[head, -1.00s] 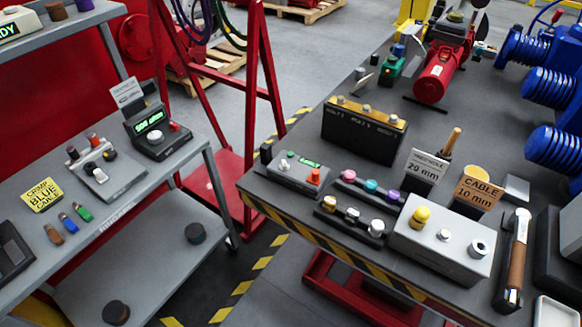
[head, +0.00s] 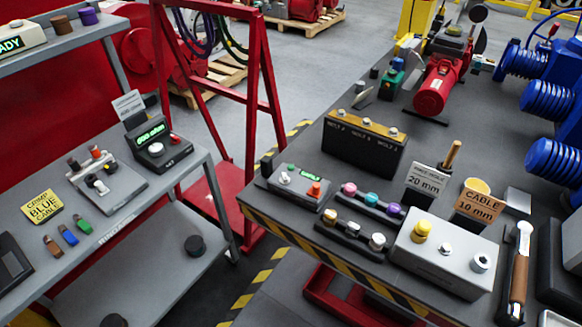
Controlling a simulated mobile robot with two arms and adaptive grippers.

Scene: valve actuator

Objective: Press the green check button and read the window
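A small grey box (head: 299,190) sits near the left front corner of the right bench. Its top carries a lit green window (head: 311,173), an orange-red knob (head: 314,189), a pale round knob (head: 285,178) and a small green spot (head: 291,167) that may be the green button. The window's text is too small to read. A dark device (head: 158,145) on the left bench also has a lit green display (head: 150,134), its text unclear. Neither of my grippers is in view.
On the right bench (head: 300,225) stand a black block (head: 362,145), racks of coloured knobs (head: 371,199), a large grey box (head: 440,252), cable signs (head: 479,204) and a hammer (head: 520,265). A red frame (head: 258,100) rises between the benches.

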